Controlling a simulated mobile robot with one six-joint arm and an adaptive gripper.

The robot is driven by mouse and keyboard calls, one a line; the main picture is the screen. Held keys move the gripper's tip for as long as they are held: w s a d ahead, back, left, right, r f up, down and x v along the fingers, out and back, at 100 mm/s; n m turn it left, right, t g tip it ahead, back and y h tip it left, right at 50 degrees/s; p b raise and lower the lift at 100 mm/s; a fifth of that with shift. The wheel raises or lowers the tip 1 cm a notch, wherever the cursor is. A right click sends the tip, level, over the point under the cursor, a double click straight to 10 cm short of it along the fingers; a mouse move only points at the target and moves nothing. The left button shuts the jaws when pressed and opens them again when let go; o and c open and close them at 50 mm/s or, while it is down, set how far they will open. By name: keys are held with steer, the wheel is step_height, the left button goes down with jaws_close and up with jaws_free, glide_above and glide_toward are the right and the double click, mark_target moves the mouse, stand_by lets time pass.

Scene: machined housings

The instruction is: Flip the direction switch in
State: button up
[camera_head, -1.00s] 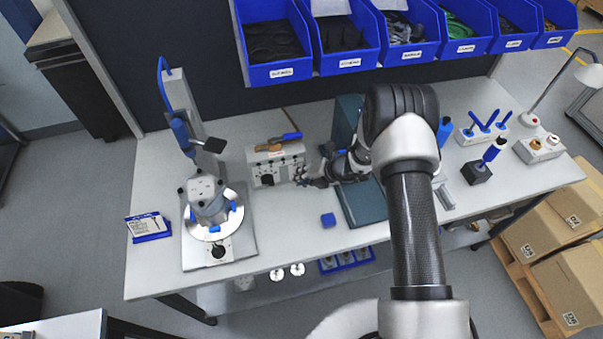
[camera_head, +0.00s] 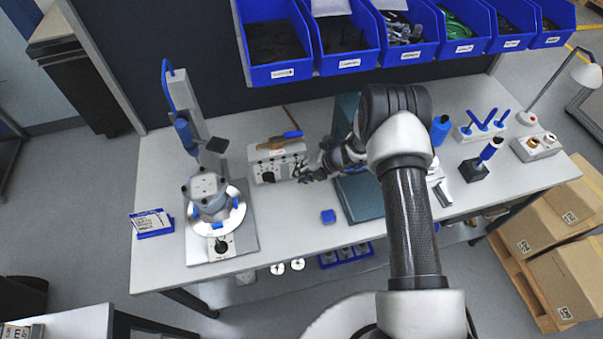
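A light grey control box (camera_head: 262,171) with dark knobs on its front face stands at the middle back of the bench. A blue-handled tool lies on its top. The direction switch is too small to pick out for sure. My gripper (camera_head: 305,172) is at the right end of the box's front face, close to it. I cannot tell whether it touches. The fingers are small, dark and partly merged with the box's knobs, so their opening does not show. My arm hides part of the bench to the right.
A fixture with a grey housing (camera_head: 207,190) stands on a plate at the left. Blue bins (camera_head: 345,62) hang above the back. The bench's front middle is mostly clear.

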steer(key=shift+o, duration=1.3)
steer(key=shift+f+b, duration=0.15)
steer(key=shift+b, duration=0.35)
